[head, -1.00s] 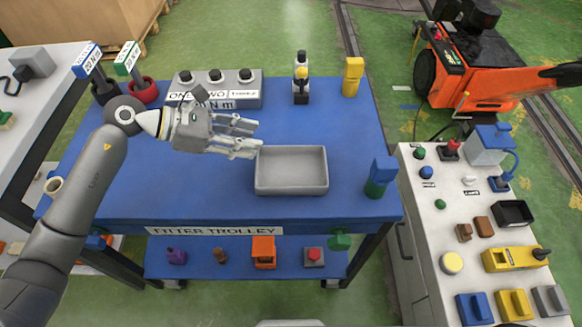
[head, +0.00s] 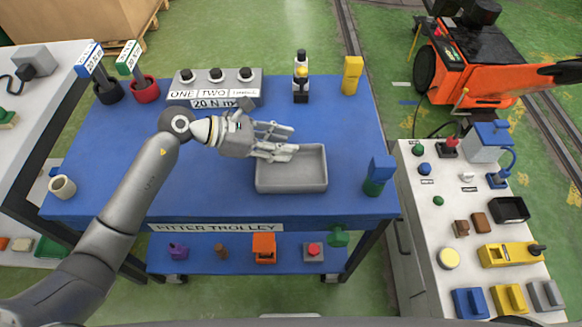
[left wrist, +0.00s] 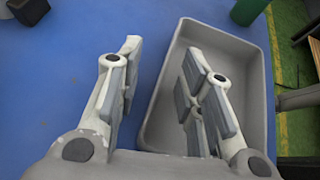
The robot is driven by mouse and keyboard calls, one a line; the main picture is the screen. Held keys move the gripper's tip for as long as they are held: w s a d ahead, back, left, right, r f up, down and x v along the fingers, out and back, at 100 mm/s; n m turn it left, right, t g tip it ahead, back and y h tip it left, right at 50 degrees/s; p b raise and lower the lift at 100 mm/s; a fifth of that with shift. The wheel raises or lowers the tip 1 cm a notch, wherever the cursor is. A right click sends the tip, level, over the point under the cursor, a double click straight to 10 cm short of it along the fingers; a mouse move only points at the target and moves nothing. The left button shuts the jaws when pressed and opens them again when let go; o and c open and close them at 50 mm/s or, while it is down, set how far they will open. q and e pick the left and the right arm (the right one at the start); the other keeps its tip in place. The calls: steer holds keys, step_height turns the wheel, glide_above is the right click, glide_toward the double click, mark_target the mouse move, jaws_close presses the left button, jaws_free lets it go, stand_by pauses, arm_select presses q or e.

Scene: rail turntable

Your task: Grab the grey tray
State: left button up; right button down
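The grey tray (head: 291,187) is an empty, shallow rectangular box on the blue trolley top, near its front edge. My left gripper (head: 285,142) is over the tray's back left part, with its fingers apart. In the left wrist view, the tray (left wrist: 259,95) lies right of centre. One finger of my left gripper (left wrist: 165,85) shows outside the tray's left wall and the other shows over the tray's inside. The left wall runs between the fingers; whether they touch it I cannot tell. My right gripper is not in view.
A blue and green block piece (head: 376,176) stands right of the tray. The trolley's left middle is clear.

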arm_select(q)
jaws_close()
steer(key=shift+r, duration=0.15)
